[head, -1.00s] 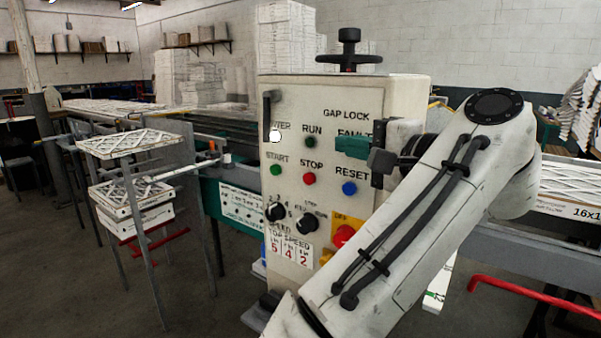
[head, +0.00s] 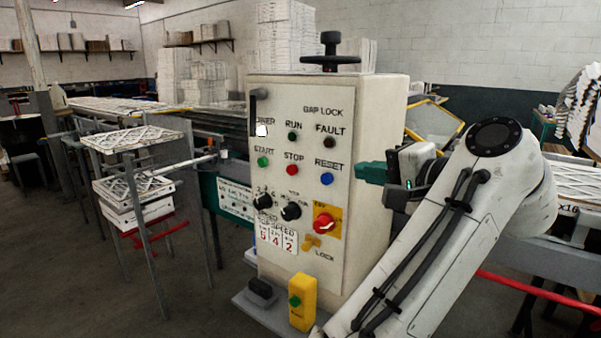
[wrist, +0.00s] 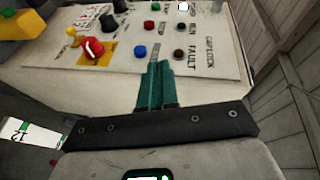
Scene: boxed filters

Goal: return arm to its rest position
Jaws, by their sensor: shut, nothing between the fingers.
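My gripper (head: 361,172) has green fingers and is shut and empty. In the head view it is in front of the right edge of the cream control panel (head: 292,120), right of the blue reset button (head: 327,178). My white arm reaches up from the lower right of the head view. In the wrist view the shut fingers (wrist: 155,70) point at the panel's face, and the blue button (wrist: 140,51) and red emergency knob (wrist: 93,48) show left of the fingertips. I cannot tell the exact gap between fingertips and panel.
A yellow box with a green button (head: 303,302) stands at the panel's foot. A metal rack with boxed filters (head: 135,186) stands at the left. A red rail (head: 535,291) runs at the lower right. Grey floor (head: 80,270) is open at the lower left.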

